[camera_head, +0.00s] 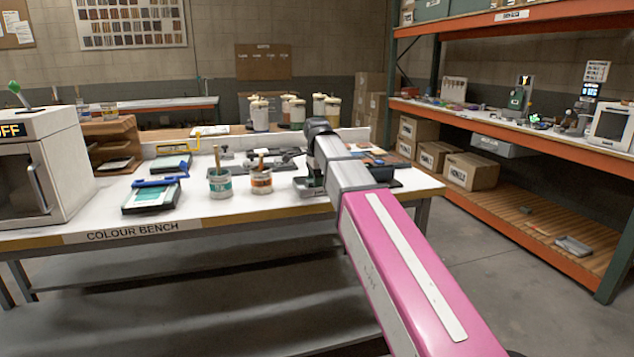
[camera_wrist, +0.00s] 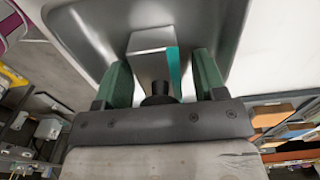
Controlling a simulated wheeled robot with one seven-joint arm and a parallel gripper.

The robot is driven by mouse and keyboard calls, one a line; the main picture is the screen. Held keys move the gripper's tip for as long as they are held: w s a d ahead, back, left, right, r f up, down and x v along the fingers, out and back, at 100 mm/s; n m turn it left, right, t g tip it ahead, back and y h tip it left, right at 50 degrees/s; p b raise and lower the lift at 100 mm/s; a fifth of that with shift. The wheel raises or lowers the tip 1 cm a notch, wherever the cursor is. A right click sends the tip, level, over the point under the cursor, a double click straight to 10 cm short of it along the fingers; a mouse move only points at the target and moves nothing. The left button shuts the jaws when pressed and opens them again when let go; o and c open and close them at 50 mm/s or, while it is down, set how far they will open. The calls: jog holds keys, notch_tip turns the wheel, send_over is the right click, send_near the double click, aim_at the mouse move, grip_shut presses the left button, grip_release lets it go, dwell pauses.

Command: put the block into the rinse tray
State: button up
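The block (camera_wrist: 150,62) is grey with a teal strip along its right side. In the wrist view it stands between the two green fingers of my gripper (camera_wrist: 162,60). A clear gap shows between its teal side and the right finger; its left side lies close to the left finger. The grey rinse tray (camera_wrist: 92,32) spreads behind and around the block. I cannot tell whether the block touches its floor.
The colour bench (camera_head: 230,208) holds two paint jars (camera_head: 220,184) (camera_head: 261,180) left of my arm, a blue-handled item (camera_head: 150,197) and a white oven-like machine (camera_head: 40,165). Shelves (camera_head: 520,135) stand at the right.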

notch_tip(320, 180, up, 12)
jog(key=shift+r, duration=0.15)
dwell(0.7)
